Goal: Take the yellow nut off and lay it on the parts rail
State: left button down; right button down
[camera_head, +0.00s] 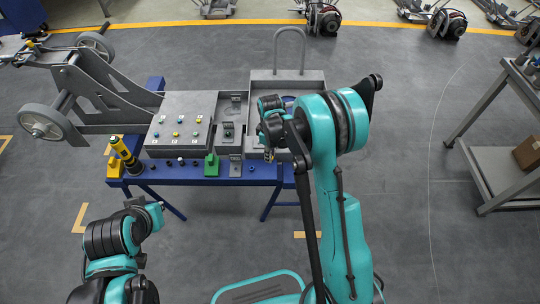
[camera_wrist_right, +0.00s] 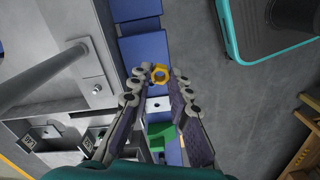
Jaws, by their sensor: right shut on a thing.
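A yellow nut (camera_wrist_right: 160,73) sits between the fingertips of my right gripper (camera_wrist_right: 161,75) in the right wrist view. The gripper is shut on it and holds it near the edge of the blue rail (camera_wrist_right: 146,47). In the head view my right gripper (camera_head: 269,152) is over the right part of the bench front, partly hidden by my own arm. The blue rail (camera_head: 225,176) runs along the bench front with several small dark parts on it. My left arm is low at the left; its gripper is not clear enough to judge.
A grey box with coloured studs (camera_head: 183,118) stands on the bench, left of a grey tray (camera_head: 310,80). A green block (camera_head: 211,165) and a yellow-black tool (camera_head: 125,153) are at the front. A grey wheeled chassis (camera_head: 95,85) stands at left, a side table (camera_head: 500,160) at right.

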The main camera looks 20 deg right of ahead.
aim_at(268, 169)
jog(key=shift+w+f+n+b, duration=0.6)
jog(key=shift+f+n+b, duration=0.15)
jog(key=shift+f, duration=1.2)
jog(key=shift+w+f+n+b, duration=0.55)
jog(key=shift+f+n+b, duration=0.2)
jog(key=shift+f, duration=1.25)
jog(key=shift+w+f+n+b, duration=0.6)
jog(key=shift+f+n+b, duration=0.15)
jog(key=shift+f, duration=1.2)
jog(key=shift+f+b, duration=0.65)
jog(key=c, duration=1.3)
grip_release()
jog(key=shift+c, duration=0.2)
jog(key=shift+r, duration=0.1)
notch_tip(268, 169, up, 12)
